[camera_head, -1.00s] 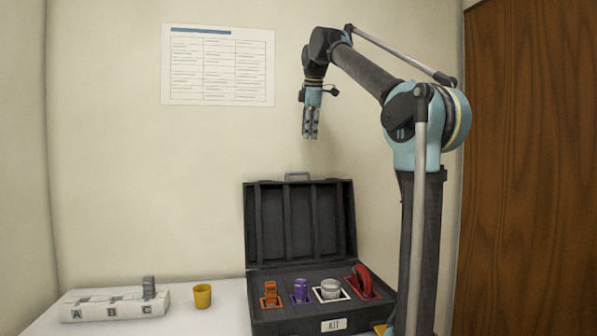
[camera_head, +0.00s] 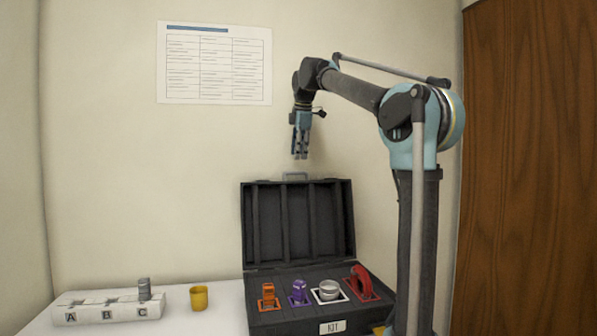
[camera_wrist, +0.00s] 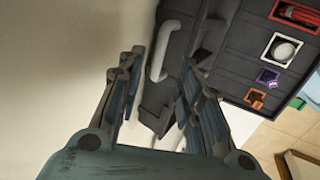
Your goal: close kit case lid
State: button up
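The kit case (camera_head: 290,318) stands on the table with its dark lid (camera_head: 291,222) raised upright against the wall side. A grey handle (camera_head: 295,176) is on the lid's top edge; it also shows in the wrist view (camera_wrist: 163,52). My gripper (camera_head: 300,157) hangs fingers down just above the lid's top edge, apart from the handle as far as I can tell. In the wrist view my gripper (camera_wrist: 155,95) has its fingers spread with nothing between them but part of the lid edge and handle beyond.
In the case sit an orange item (camera_head: 268,294), a purple item (camera_head: 299,291), a white round item (camera_head: 329,288) and a red item (camera_head: 362,281). Left of it are a yellow cup (camera_head: 199,297) and a white A-B-C rack (camera_head: 90,309) holding a grey piece (camera_head: 144,288).

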jog(key=x, duration=0.7)
jog(key=shift+f, duration=0.1)
grip_shut()
